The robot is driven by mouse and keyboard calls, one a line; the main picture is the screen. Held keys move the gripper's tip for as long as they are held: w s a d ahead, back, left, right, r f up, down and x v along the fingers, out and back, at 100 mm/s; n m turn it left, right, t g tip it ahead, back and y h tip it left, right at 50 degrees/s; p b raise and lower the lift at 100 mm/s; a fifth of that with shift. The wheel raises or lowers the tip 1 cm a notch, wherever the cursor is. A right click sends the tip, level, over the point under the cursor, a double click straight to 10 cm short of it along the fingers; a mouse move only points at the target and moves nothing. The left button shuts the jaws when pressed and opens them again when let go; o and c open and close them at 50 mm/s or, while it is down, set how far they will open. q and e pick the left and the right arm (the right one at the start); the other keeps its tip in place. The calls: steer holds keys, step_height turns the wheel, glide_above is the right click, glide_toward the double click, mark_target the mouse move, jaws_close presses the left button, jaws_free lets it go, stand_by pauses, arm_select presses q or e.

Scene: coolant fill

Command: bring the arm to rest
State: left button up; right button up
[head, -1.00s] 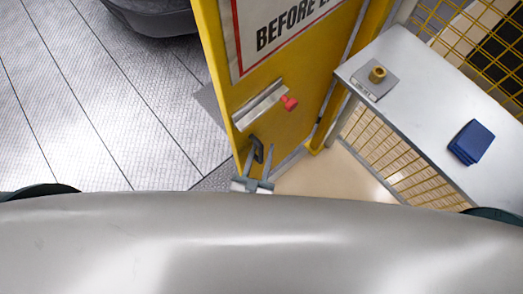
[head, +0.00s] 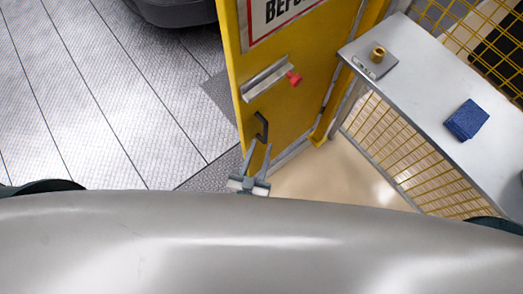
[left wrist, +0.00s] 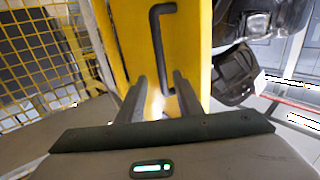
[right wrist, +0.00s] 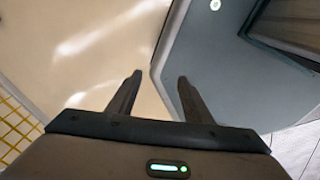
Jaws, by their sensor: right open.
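My left gripper (head: 260,146) is open and empty, just below the black door handle (head: 262,127) in the head view. In the left wrist view my left gripper (left wrist: 160,78) has its fingers apart, with the black handle (left wrist: 157,45) upright on the yellow door panel in front of the tips. My right gripper (right wrist: 159,74) is open and empty in the right wrist view, over beige floor and beside a grey-blue rounded surface. The right gripper is not visible in the head view.
The yellow door (head: 300,100) has a red knob (head: 294,78) on its latch. A grey table (head: 425,100) at the right bears a brass fitting (head: 378,53) and a blue cloth-like block (head: 467,119). Yellow mesh fencing (head: 395,150) stands below it. Beige floor (head: 320,180) is clear.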

arm_select(q)
steer(key=s+a+f+g+b, duration=0.1)
steer(key=s+a+f+g, duration=0.25)
steer(key=f, duration=0.65)
steer(key=s+a+f+m+g+b, duration=0.15)
steer(key=s+f, duration=0.35)
steer(key=f, duration=0.5)
steer(key=s+a+f+g+b, duration=0.25)
steer(key=s+f+g, duration=0.2)
steer(key=f, duration=0.55)
steer(key=s+a+f+g+y+b, duration=0.1)
steer(key=s+a+f+g, duration=0.2)
steer(key=s+a+f, duration=0.4)
steer(key=s+a+f+n+g+y+b, duration=0.1)
steer(key=s+a+f+g, duration=0.3)
steer(key=s, duration=1)
steer(key=a+f+y, duration=0.1)
steer(key=a+f, duration=0.2)
steer(key=shift+a+f, duration=0.15)
steer(key=shift+a, duration=0.1)
arm_select(e)
step_height(320, 180, down, 7)
steer(key=w, duration=0.1)
steer(key=shift+w+a, duration=0.15)
steer(key=shift+a, duration=0.1)
arm_select(q)
steer(key=shift+d, duration=0.1)
arm_select(e)
steer(key=shift+d, duration=0.25)
